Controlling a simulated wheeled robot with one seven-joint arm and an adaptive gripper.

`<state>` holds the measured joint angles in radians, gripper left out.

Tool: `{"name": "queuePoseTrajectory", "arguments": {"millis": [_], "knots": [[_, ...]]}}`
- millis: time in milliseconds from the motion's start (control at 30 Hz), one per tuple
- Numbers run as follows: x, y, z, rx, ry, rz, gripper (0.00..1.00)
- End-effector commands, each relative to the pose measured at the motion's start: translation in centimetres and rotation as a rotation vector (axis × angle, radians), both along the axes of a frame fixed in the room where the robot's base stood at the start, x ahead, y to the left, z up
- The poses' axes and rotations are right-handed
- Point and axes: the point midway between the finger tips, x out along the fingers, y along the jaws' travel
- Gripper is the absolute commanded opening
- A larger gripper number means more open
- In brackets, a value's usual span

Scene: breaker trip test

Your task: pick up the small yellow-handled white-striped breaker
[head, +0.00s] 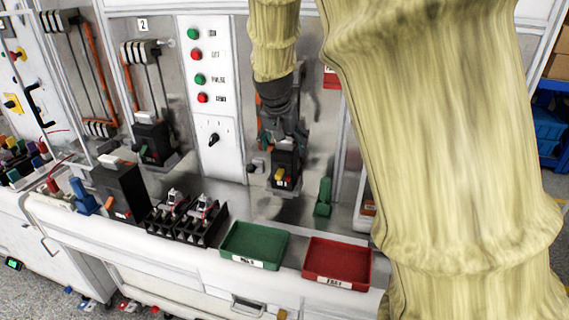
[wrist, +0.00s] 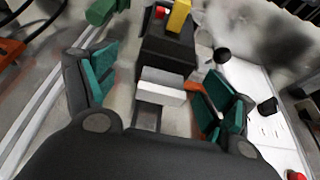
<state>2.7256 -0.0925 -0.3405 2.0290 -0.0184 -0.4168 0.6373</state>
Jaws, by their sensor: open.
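A small black breaker (head: 286,180) with a yellow handle (head: 279,174) and a pale mark is on the back panel, right of the switch strip. In the wrist view its black body (wrist: 168,50) and yellow handle (wrist: 179,16) are at the top centre, with a red part beside the handle. My gripper (head: 283,143) is just above the breaker in the head view. Its teal-padded fingers are spread apart in the wrist view (wrist: 162,95). A white block (wrist: 162,88) attached by the breaker shows between them. I cannot tell whether the fingers touch anything.
A green tray (head: 229,254) and a red tray (head: 307,271) are on the front ledge. Left of them are black holders (head: 186,229) with small devices and a dark box (head: 122,190). A green upright piece (head: 323,197) stands right of the breaker. My arm covers the right side.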

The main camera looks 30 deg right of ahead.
Motion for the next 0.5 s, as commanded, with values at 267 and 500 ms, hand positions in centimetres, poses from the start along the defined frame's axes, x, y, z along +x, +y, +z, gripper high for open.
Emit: {"name": "queuePoseTrajectory", "arguments": {"millis": [267, 500], "knots": [[2.0, -1.9, -1.9, -0.001, 0.005, 0.003, 0.84], [2.2, -2.3, -2.9, -0.001, 0.003, 0.001, 0.84]]}}
